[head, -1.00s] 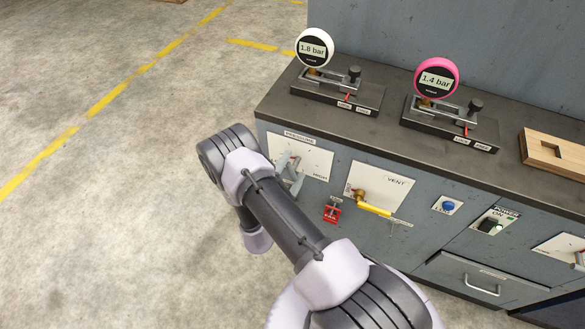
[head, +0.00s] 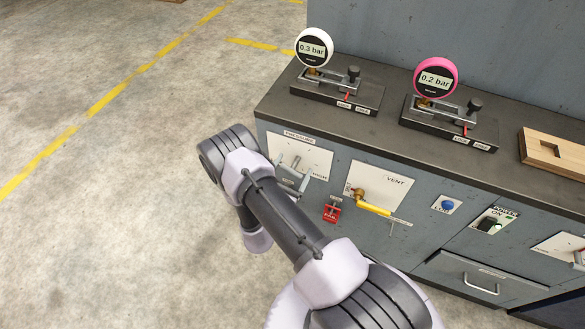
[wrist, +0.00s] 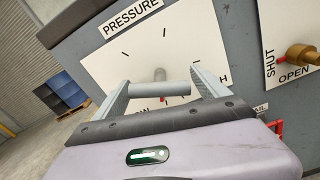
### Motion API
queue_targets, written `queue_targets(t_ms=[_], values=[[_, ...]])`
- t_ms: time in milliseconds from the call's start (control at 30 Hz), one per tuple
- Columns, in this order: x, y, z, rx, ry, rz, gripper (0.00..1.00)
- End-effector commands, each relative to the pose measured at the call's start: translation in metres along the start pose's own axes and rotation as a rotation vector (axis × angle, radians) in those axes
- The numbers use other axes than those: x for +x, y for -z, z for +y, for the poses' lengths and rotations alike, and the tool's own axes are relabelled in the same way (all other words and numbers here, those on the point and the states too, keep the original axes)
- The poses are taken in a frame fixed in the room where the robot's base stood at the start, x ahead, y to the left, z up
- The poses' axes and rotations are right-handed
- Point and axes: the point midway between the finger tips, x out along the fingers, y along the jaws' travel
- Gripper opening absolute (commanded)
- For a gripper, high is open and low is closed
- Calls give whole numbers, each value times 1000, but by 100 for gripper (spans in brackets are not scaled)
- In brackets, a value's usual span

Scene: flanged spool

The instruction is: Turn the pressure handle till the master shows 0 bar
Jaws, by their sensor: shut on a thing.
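The pressure handle, a grey bar (wrist: 160,89), shows in the wrist view in front of the white plate marked PRESSURE (wrist: 188,40). My gripper (wrist: 163,84) is shut on it, one finger at each end of the bar. A red pointer tip shows just below the bar. In the head view my gripper (head: 290,178) is at the pressure plate (head: 318,160), partly hidden by my arm. The white round gauge (head: 314,47) reads 0.3 bar and the pink one (head: 436,78) reads 0.2 bar. I cannot tell from lettering which is the master.
A wooden block (head: 556,154) lies on the bench top. The floor at left is clear.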

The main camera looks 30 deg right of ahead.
Motion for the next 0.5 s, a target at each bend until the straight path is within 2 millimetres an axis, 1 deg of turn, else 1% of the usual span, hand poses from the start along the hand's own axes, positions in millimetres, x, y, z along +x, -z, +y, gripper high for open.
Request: queue_targets(t_ms=[200,500], values=[[0,0,0,-86,-1,0,44],[0,0,1,-130,-2,-1,44]])
